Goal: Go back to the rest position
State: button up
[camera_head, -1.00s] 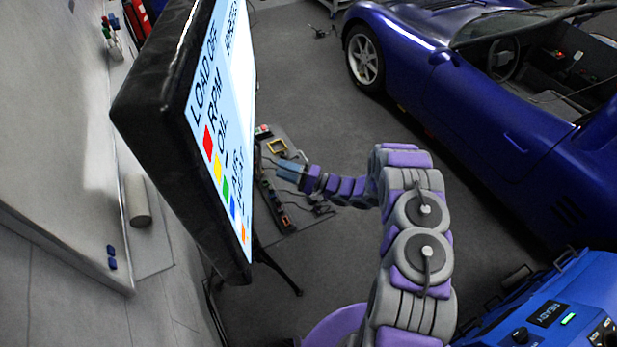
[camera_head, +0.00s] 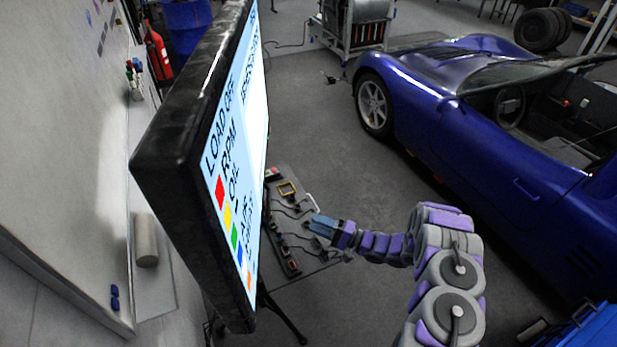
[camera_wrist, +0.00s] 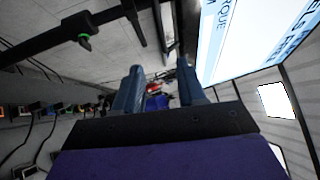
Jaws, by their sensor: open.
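My gripper (camera_head: 322,226) is at the end of my grey and purple arm, over the panel of small devices beside the monitor in the head view. In the wrist view my gripper (camera_wrist: 158,88) shows two blue-grey fingers standing apart with nothing held between them. A floor strip and blurred red and blue things show beyond the gap.
A large monitor (camera_head: 190,130) with a black frame stands close on the left. The device panel (camera_head: 290,205) carries several small boxes and cables. A blue car (camera_head: 480,120) stands at the right. Grey floor (camera_head: 320,120) is clear between them.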

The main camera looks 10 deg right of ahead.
jog(key=shift+w, duration=0.1)
jog(key=w+d+r+n+t+h, duration=0.1)
jog(key=w+d+r+h, duration=0.2)
jog(key=w+d+h, duration=0.25)
jog(key=w+d+r+n+h, duration=0.2)
jog(key=w+d+r+h, duration=0.2)
jog(key=w+h, duration=0.2)
jog(key=s+d+r+g+h, duration=0.1)
jog(key=s+d+r+h, duration=0.3)
jog(key=r, duration=0.2)
jog(key=s+d+r+g+h, duration=0.1)
jog(key=s+d+r+h, duration=0.3)
jog(key=r, duration=0.3)
jog(key=s+a+r+n+g, duration=0.1)
jog(key=s+a, duration=0.4)
jog(key=s, duration=1)
jog(key=s+a+r+n+g+y+b, duration=0.1)
jog(key=s+a+r+g, duration=0.2)
jog(key=s, duration=1.2)
jog(key=s+a+r+n+g+y, duration=0.1)
jog(key=s+a+r+g, duration=0.2)
jog(key=s, duration=1.2)
jog(key=a+g, duration=0.3)
jog(key=a, duration=0.3)
jog(key=shift+s+n, duration=0.25)
jog(key=shift+n, duration=0.15)
